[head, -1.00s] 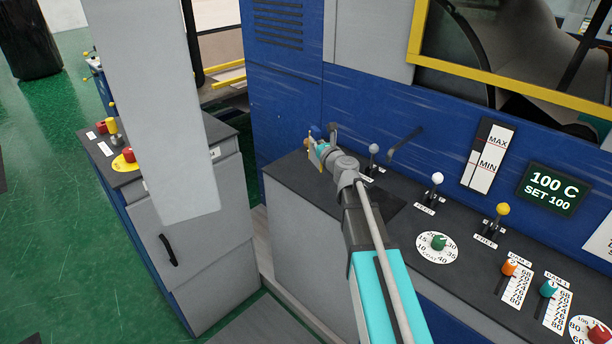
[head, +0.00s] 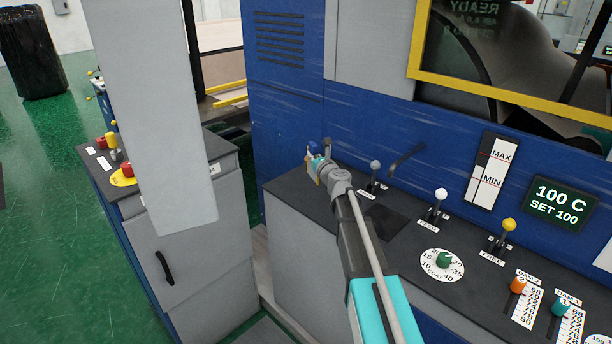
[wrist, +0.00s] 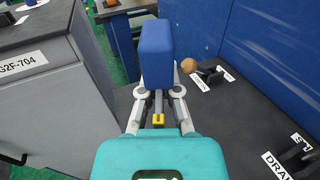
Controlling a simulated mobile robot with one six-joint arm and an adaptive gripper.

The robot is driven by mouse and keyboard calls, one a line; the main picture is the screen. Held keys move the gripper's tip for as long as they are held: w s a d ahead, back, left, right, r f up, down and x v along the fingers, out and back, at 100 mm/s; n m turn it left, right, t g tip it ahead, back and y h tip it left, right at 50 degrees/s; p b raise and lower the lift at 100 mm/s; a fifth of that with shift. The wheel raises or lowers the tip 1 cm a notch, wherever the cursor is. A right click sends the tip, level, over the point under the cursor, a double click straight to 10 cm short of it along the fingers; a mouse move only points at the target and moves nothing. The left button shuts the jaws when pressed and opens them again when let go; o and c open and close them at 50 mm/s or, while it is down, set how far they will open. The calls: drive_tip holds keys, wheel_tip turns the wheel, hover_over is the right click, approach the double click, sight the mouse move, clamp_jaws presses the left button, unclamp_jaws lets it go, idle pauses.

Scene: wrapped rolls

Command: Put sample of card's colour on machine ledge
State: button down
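My gripper (wrist: 157,95) is shut on a blue block (wrist: 157,48), with one finger on each side of it. In the head view my gripper (head: 315,168) is small and hovers near the far left end of the machine's dark ledge (head: 288,186); the block there is only a small blue patch. In the wrist view the block is above or beyond the ledge (wrist: 225,125); its exact height above it I cannot tell. No coloured card can be made out in either view.
A lever with a brown ball (wrist: 189,66) stands close right of the block. More levers, such as the white-topped one (head: 441,194), and dials line the ledge. The blue machine wall (head: 285,115) rises behind. A grey cabinet (head: 190,240) stands left, across a gap.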

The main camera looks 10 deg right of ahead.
drive_tip(key=w+f+b, duration=0.5)
drive_tip(key=w+f, duration=0.1)
drive_tip(key=shift+w+a, duration=0.15)
drive_tip(key=shift+a, duration=0.1)
idle(0.3)
drive_tip(key=shift+w+f+b, duration=0.2)
drive_tip(key=shift+f+b, duration=0.8)
drive_tip(key=shift+b, duration=0.1)
drive_tip(key=shift+w+f+b, duration=0.15)
drive_tip(key=shift+f+b, duration=0.85)
drive_tip(key=shift+b, duration=0.05)
drive_tip(key=shift+f, duration=0.15)
drive_tip(key=c, duration=0.8)
unclamp_jaws()
drive_tip(key=shift+r, duration=0.2)
